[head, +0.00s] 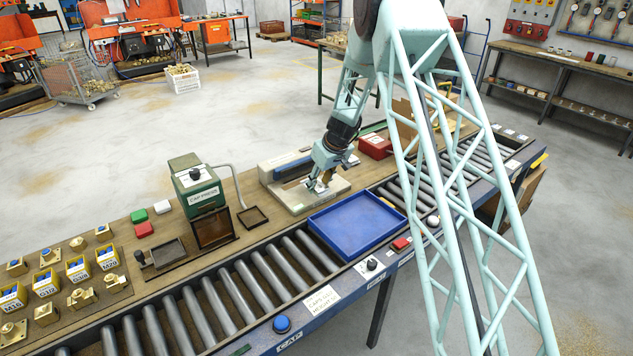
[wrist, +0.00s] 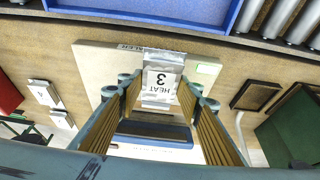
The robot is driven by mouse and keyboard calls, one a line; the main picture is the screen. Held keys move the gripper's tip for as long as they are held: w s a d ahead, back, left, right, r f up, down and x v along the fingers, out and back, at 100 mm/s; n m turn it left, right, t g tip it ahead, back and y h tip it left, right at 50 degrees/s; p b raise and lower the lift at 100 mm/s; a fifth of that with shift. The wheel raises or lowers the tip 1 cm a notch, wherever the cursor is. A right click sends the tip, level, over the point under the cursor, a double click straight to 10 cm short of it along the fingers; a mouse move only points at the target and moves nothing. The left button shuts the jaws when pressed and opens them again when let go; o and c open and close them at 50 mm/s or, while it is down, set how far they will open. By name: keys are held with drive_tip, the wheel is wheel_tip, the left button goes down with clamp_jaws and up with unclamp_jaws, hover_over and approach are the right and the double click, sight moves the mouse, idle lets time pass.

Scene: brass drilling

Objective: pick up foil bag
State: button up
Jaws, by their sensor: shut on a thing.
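The silver foil bag (wrist: 162,78) carries a white label reading "HEAT 3", seen upside down in the wrist view. My gripper (wrist: 160,96) has its two ribbed fingers on either side of the bag, shut on it. In the head view my gripper (head: 320,185) points down over the pale base of the sealer (head: 300,205). The bag's lower part and its exact contact with the base are hard to make out.
An empty blue tray (head: 352,247) sits on the roller conveyor in front of the sealer. A green cap press (head: 196,185) stands left of it, and a red box (head: 375,146) behind to the right. Several yellow bins (head: 78,270) stand far left.

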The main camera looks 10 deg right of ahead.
drive_tip(key=s+b, duration=0.2)
drive_tip(key=s, duration=0.7)
drive_tip(key=shift+s+r+b, duration=0.15)
drive_tip(key=shift+r+b, duration=0.25)
drive_tip(key=shift+s, duration=0.1)
idle(0.4)
